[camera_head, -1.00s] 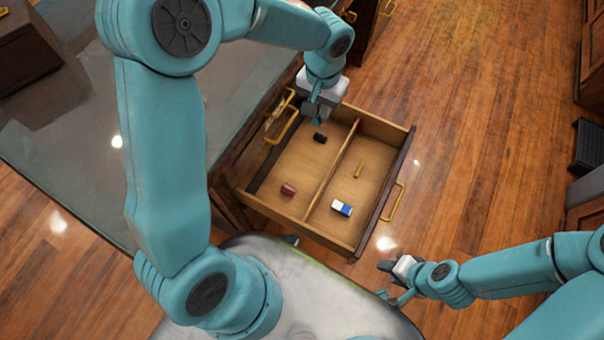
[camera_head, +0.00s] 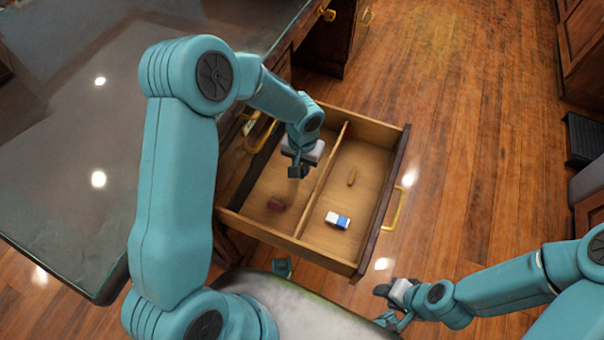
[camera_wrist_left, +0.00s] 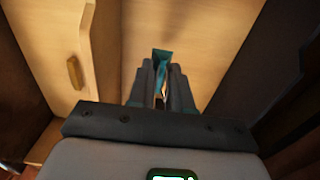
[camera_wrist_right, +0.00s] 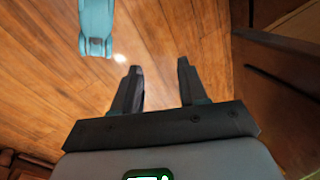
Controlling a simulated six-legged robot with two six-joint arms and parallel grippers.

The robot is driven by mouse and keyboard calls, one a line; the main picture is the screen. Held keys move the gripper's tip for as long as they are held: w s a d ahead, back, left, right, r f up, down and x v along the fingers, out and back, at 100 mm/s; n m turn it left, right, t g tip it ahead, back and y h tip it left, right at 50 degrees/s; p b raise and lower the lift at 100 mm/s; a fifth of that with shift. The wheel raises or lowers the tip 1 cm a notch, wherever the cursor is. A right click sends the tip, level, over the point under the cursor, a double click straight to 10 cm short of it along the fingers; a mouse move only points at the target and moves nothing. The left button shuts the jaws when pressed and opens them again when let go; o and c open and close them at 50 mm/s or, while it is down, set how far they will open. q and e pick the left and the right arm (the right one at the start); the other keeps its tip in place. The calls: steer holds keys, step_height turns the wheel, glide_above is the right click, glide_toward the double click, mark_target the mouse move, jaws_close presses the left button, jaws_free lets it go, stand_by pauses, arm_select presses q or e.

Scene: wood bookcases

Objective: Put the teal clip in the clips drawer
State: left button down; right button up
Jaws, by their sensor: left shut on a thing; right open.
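The teal clip (camera_wrist_left: 161,60) is between the closed fingers of my left gripper (camera_wrist_left: 160,85), with its tip sticking out in the left wrist view. In the head view my left gripper (camera_head: 298,172) is over the left compartment of the open wooden drawer (camera_head: 287,241), and the clip is hidden there. The left wrist view shows bare drawer floor beyond the clip; I cannot tell if it touches. My right gripper (camera_head: 384,305) is open and empty, outside the drawer at lower right; its spread fingers show in the right wrist view (camera_wrist_right: 157,88).
A dark desk top (camera_head: 75,150) is at left; open wood floor (camera_head: 470,170) at right.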

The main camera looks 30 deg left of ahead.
mark_target(302, 171)
arm_select(q)
step_height(302, 171, down, 4)
steer(key=shift+f+b, duration=0.1)
steer(key=shift+b, duration=0.45)
steer(key=c, duration=1)
jaws_free()
steer(key=shift+c, duration=0.2)
steer(key=shift+r, duration=0.45)
step_height(302, 171, up, 11)
steer(key=p, duration=0.3)
steer(key=shift+r+p, duration=0.2)
steer(key=shift+p, duration=0.2)
